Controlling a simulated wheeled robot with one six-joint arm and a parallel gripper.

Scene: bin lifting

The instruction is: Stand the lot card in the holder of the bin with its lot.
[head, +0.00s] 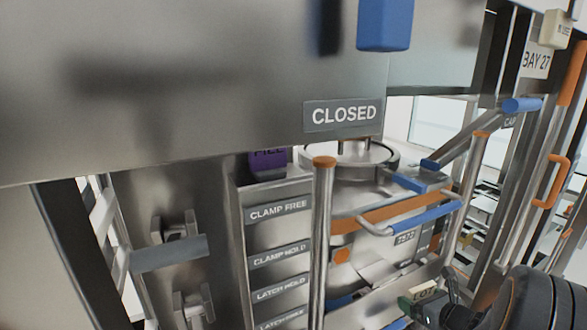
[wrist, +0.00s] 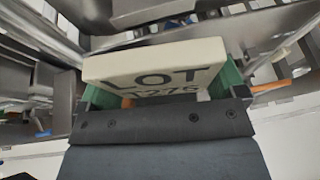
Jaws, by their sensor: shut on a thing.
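The lot card (wrist: 155,62) is a thick cream plate marked "LOT" with a number below, partly cut off by my gripper and not surely readable. My gripper (head: 427,300) is shut on it, with green finger pads at both sides in the wrist view. In the head view the card (head: 428,290) shows small at the lower right, in front of and below the steel bin (head: 372,262). The bin carries a number plate (head: 404,238), seemingly starting with 7. The card is apart from the plate. I cannot make out a card holder on the bin.
A large steel panel with a "CLOSED" sign (head: 343,113) fills the upper left. A steel post (head: 322,240) with an orange cap stands left of the bin, beside labels such as "CLAMP FREE" (head: 278,210). Blue-handled bars (head: 425,216) cross near the bin. A "BAY 27" sign (head: 536,61) is at right.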

